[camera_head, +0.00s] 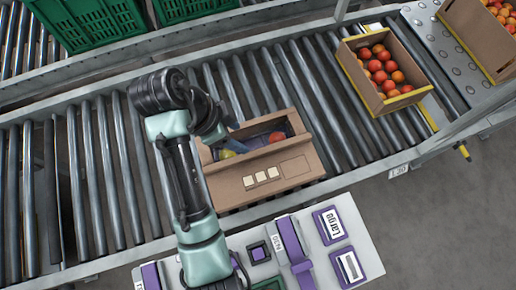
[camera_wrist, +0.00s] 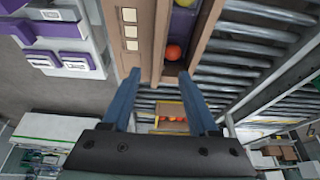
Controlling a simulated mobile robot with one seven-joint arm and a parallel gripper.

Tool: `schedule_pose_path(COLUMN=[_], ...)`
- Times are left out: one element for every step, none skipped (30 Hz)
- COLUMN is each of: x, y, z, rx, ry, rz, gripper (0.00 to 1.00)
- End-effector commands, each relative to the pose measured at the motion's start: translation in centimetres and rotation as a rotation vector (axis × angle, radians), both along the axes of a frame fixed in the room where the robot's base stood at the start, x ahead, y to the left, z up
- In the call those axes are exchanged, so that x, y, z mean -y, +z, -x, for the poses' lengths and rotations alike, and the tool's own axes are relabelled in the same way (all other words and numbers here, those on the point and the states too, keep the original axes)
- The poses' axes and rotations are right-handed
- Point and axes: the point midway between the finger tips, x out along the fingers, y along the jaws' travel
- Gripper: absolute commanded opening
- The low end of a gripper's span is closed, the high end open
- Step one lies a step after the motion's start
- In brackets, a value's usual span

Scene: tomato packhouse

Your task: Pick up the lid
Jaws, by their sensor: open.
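My gripper (camera_head: 230,148) is at the open top of a brown cardboard box (camera_head: 225,188) on the roller conveyor. In the wrist view its two blue fingers (camera_wrist: 160,75) are apart, with nothing seen gripped between them. The near end of the box (camera_wrist: 145,62) shows between and beyond the fingertips; I cannot tell whether they touch it. Inside the box are a red tomato (camera_head: 277,137), a yellowish one (camera_head: 224,154) and something purple. The box's front panel carries three cream squares (camera_head: 261,178). I cannot make out a separate lid; the arm hides part of the box.
A carton of tomatoes (camera_head: 362,88) stands on the rollers to the right, another (camera_head: 468,40) beyond it. Green crates (camera_head: 88,18) stand at the back. A white panel with purple-framed signs (camera_head: 330,224) lies in front. Bare rollers (camera_head: 95,175) lie left of the box.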

Motion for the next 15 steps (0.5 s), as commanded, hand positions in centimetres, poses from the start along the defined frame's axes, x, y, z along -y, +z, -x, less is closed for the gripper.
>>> schedule_pose_path(x=[0.2,0.3,0.4,0.5,0.7,0.9,1.0,1.2,1.3,1.4,1.6,1.7,1.9,2.0,2.2], y=[-0.9,-1.2,-1.6,-2.0,-2.4,-2.9,-3.3,-3.6,-4.1,-4.5,-4.8,-5.2,-5.5,-5.7,-6.3], z=[0.3,0.3,0.3,0.3,0.2,0.1,0.1,0.0,-0.1,-0.1,-0.2,-0.2,-0.3,-0.3,-0.4], rx=[-0.012,-0.014,-0.015,-0.014,-0.013,-0.012,-0.012,-0.011,-0.011,-0.011,-0.011,-0.01,-0.01,-0.01,-0.01], ry=[-0.012,-0.015,-0.017,-0.017,-0.017,-0.017,-0.017,-0.017,-0.014,-0.014,-0.014,-0.014,-0.014,-0.014,-0.013], rz=[0.005,0.006,0.005,0.005,0.004,0.004,0.004,0.004,0.004,0.004,0.004,0.003,0.003,0.003,0.003], gripper=[0.6,0.6,0.6,0.6,0.6,0.6,0.6,0.6,0.6,0.6,0.6,0.6,0.6,0.6,0.6])
